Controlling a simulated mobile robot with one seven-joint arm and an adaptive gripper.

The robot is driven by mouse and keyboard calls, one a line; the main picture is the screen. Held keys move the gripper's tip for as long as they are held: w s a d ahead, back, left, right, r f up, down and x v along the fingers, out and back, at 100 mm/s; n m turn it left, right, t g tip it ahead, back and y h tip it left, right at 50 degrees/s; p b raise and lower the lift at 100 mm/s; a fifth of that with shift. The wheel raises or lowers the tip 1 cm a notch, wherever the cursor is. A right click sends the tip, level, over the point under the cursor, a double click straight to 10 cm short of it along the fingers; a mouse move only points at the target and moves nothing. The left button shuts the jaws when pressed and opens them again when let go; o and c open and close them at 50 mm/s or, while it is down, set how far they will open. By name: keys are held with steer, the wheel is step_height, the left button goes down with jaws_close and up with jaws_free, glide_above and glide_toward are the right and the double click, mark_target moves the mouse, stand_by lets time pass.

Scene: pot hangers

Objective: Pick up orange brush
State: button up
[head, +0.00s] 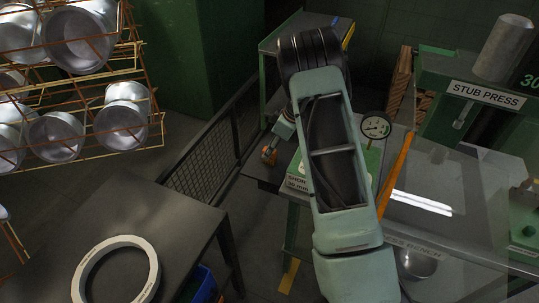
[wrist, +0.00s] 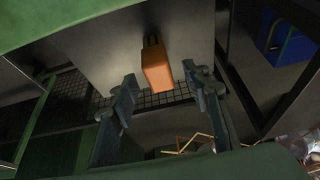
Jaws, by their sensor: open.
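The orange brush (wrist: 155,65) is a blocky orange piece with dark bristles at its upper end in the wrist view. It appears against a grey bench top (wrist: 110,42). My gripper (wrist: 159,78) is open, with one finger on each side of the brush and visible gaps between. I cannot tell how far the brush is in depth from the fingertips. My arm hides much of that bench, and the fingers are hard to make out there.
A dial gauge (head: 375,127) and a green block stand close to the right of my arm. A mesh fence (head: 205,150) runs to the left. A grey table with a white ring (head: 116,270) is at front left. Wire racks hold metal pots (head: 80,38). The stub press (head: 485,95) stands right.

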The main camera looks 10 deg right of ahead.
steer(key=shift+x, duration=1.1)
jaws_close()
steer(key=shift+r, duration=0.15)
